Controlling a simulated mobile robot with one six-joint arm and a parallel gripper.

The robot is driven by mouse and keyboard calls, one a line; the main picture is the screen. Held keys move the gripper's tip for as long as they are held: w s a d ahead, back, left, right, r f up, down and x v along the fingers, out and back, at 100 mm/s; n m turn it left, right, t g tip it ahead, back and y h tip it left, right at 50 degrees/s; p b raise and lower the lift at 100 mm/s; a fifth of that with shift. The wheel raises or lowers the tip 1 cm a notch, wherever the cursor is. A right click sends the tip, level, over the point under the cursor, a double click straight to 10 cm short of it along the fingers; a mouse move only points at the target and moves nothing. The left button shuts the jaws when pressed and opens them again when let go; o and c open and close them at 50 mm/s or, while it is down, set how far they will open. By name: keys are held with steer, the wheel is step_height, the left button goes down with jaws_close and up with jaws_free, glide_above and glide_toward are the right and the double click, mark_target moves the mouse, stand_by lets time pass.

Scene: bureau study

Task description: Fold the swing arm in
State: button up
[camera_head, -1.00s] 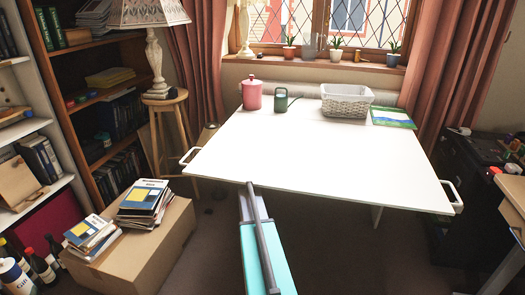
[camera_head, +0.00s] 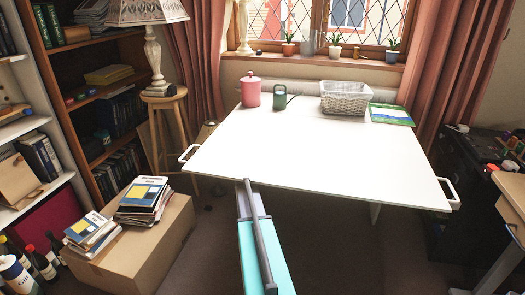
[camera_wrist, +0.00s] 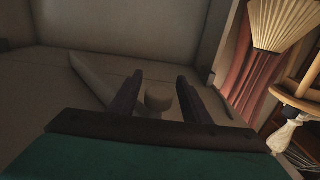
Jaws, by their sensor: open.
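The white table (camera_head: 310,160) stands before the window, its top raised flat, with a white handle at each front corner. My arm reaches under the front edge, so the table hides my gripper in the head view. In the wrist view my gripper (camera_wrist: 160,78) is open, with two dark fingers apart. A pale rounded knob (camera_wrist: 158,100) shows between the fingers; I cannot tell whether they touch it. A pale slanted bar (camera_wrist: 92,78), possibly the swing arm, lies left of the fingers in the dim space.
A pink canister (camera_head: 251,93), a green watering can (camera_head: 280,97), a white basket (camera_head: 345,98) and a green booklet (camera_head: 391,115) sit at the table's back. A cardboard box (camera_head: 135,245) with books stands left, a dark desk (camera_head: 462,185) right.

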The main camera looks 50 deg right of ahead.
steer(key=shift+a, duration=0.1)
steer(key=p+v, duration=0.2)
steer(key=v, duration=1.1)
steer(key=shift+s+a+p, duration=0.2)
steer(key=shift+a+p, duration=0.05)
steer(key=shift+p, duration=0.15)
